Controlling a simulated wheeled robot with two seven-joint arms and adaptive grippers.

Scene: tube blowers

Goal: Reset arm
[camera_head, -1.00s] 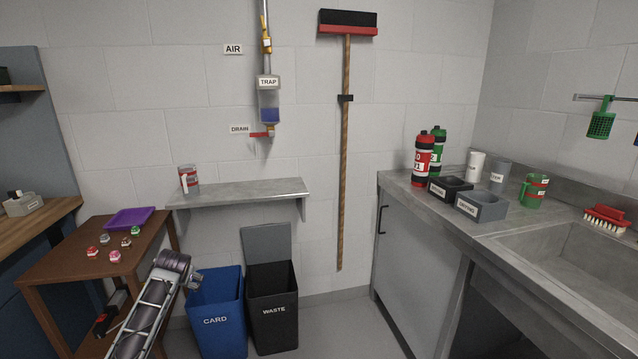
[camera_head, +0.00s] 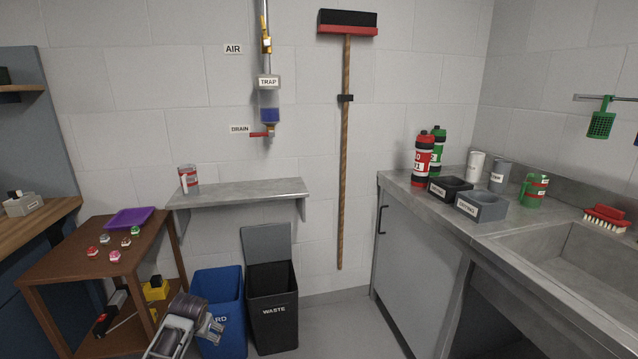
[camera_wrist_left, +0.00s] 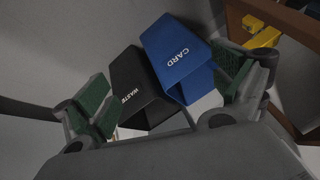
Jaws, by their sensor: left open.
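My left arm comes in at the bottom left of the head view, with the left gripper (camera_head: 213,329) low in front of the blue bin. In the left wrist view the left gripper (camera_wrist_left: 165,95) is open, its green-padded fingers wide apart with nothing between them. Beyond the fingers are the blue CARD bin (camera_wrist_left: 180,50) and the black WASTE bin (camera_wrist_left: 135,85). My right gripper is not in view.
A brown table (camera_head: 75,262) with a purple tray (camera_head: 131,218) and several small coloured pieces stands at left. The blue bin (camera_head: 218,290) and black bin (camera_head: 272,325) stand under a wall shelf (camera_head: 240,193). A sink counter (camera_head: 450,212) is at right. Floor between is clear.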

